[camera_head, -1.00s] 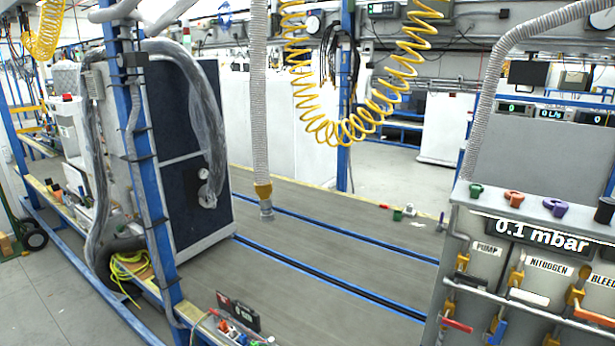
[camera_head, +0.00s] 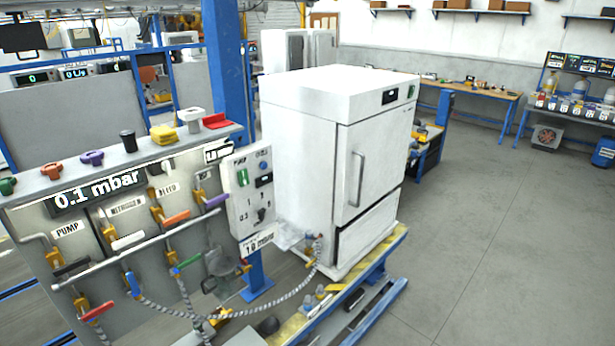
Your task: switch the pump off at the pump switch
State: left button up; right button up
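The valve panel (camera_head: 35,230) stands at the left, with a display reading 0.1 mbar (camera_head: 98,190). A label reading PUMP (camera_head: 68,229) sits on its left part, with a black-handled valve (camera_head: 72,268) below it. A white control box (camera_head: 248,190) is mounted at the panel's right end. It has a green element (camera_head: 242,177), a blue button, a small dark display and a black knob (camera_head: 262,213) low down, with small digits beside it. No part here is legibly marked as the pump switch, and the knob's setting is too small to tell. Neither of my grippers is in view.
A white cabinet with a handle (camera_head: 340,150) stands right of the control box on a blue-framed bench. A blue post (camera_head: 226,70) rises behind the box. A corrugated hose (camera_head: 290,295) runs below the panel. The floor (camera_head: 480,220) at right is open.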

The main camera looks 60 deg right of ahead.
aim_at(243, 176)
jog(key=z, duration=1.75)
jog(key=i+l, duration=0.5)
jog(key=i, duration=0.15)
jog(key=i+l, duration=0.5)
jog(key=i+u, duration=0.1)
jog(key=u, duration=1.5)
